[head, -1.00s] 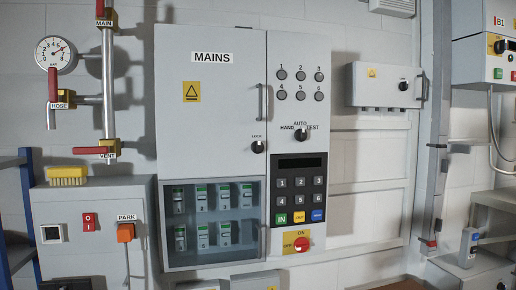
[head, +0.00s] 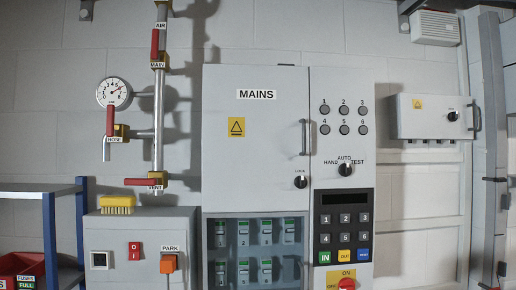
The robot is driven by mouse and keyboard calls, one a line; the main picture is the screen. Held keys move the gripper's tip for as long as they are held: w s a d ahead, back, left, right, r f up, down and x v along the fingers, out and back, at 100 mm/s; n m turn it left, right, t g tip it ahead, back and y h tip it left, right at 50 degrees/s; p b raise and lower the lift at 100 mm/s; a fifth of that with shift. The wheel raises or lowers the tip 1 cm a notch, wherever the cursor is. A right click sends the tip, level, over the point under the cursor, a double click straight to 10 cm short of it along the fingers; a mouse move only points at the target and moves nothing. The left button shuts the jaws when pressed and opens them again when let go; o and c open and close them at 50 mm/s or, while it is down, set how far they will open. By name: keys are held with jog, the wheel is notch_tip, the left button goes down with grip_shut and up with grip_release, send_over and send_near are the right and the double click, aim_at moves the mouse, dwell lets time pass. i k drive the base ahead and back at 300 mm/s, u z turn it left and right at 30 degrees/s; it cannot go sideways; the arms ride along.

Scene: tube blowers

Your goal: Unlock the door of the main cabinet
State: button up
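The main cabinet (head: 222,165) stands in the middle of the head view, labelled MAINS. Its upper door (head: 262,160) is shut, with a vertical handle (head: 304,136) at the right edge and a yellow warning sign. A black round lock knob (head: 300,182) labelled LOCK sits low on the door's right side, below the handle. The direction of its pointer is too small to tell surely. My gripper is not in view.
Right of the door are several round buttons, a HAND/AUTO/TEST selector (head: 345,169), a keypad (head: 343,218) and a red switch (head: 347,284). Left are pipes with red valves and a gauge (head: 114,93), a PARK box (head: 140,235) with a yellow brush (head: 118,204), and a blue-framed shelf (head: 40,188).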

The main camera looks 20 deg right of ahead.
aim_at(301, 182)
jog(key=z, duration=0.05)
jog(key=k, duration=0.6)
jog(key=u, duration=0.55)
jog(key=i, duration=1.1)
jog(key=z, duration=0.5)
